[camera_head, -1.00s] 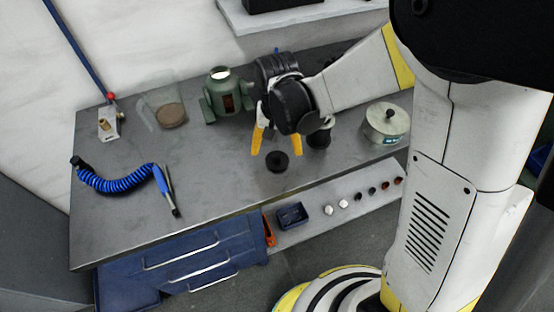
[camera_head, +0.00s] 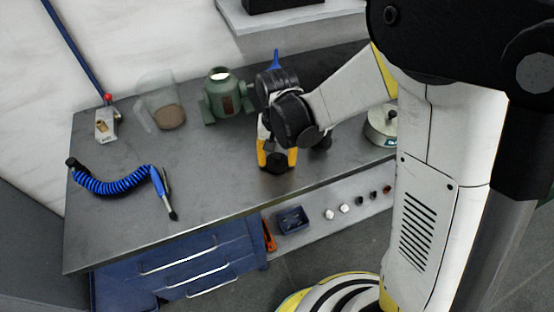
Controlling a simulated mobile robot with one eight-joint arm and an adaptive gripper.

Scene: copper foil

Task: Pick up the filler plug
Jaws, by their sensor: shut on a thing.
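The filler plug (camera_head: 277,163) is a small dark round piece near the front edge of the grey workbench (camera_head: 222,178). My gripper (camera_head: 277,158) points down over it, with its yellow fingers on either side of the plug. The fingers are shut on the plug. The plug is at or very near the bench top; I cannot tell whether there is a gap below it.
Behind my gripper stands a green metal housing (camera_head: 222,97), with a clear container (camera_head: 163,105) left of it. A blue coiled hose (camera_head: 115,184) lies at the left. A round metal tin (camera_head: 382,125) stands at the right. The bench's front middle is clear.

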